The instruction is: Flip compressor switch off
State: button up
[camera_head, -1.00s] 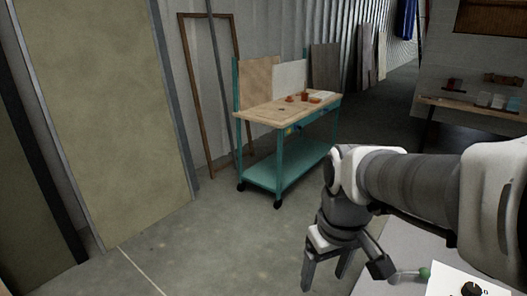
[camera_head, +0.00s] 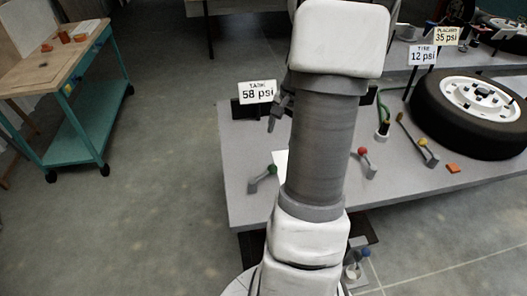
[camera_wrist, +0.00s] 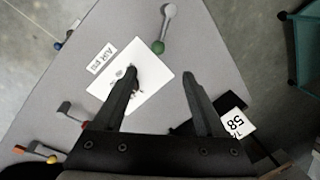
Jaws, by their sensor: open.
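No switch is marked as the compressor's. A white plate (camera_wrist: 150,75) lies on the grey bench top (camera_wrist: 215,60), with a dark knob-like part partly behind my left finger and an "AIR psi" label (camera_wrist: 101,58) beside it. A lever with a green ball (camera_wrist: 158,47) is just beyond it, also in the head view (camera_head: 272,169). Levers with red (camera_head: 362,151) and yellow (camera_head: 423,142) balls are farther right in the head view. My gripper (camera_wrist: 160,75) is open and empty above the bench; in the head view my arm mostly hides it.
A "TANK 58 psi" sign (camera_head: 257,92) stands at the bench's far-left edge. A tyre (camera_head: 480,112) and "TIRE 12 psi" sign (camera_head: 423,55) are at right. A blue-ball lever (camera_head: 364,253) is below the near edge. A teal cart (camera_head: 92,118) stands left across free floor.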

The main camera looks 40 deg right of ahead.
jog(key=shift+m, duration=0.3)
jog(key=w+f, duration=0.1)
jog(key=f, duration=0.4)
jog(key=w+f, duration=0.1)
jog(key=f, duration=0.5)
jog(key=w+f, duration=0.1)
jog(key=f, duration=0.5)
jog(key=shift+d+f+b, duration=0.15)
jog(key=shift+f+b, duration=0.05)
jog(key=shift+b, duration=0.1)
grip_shut()
dwell(0.5)
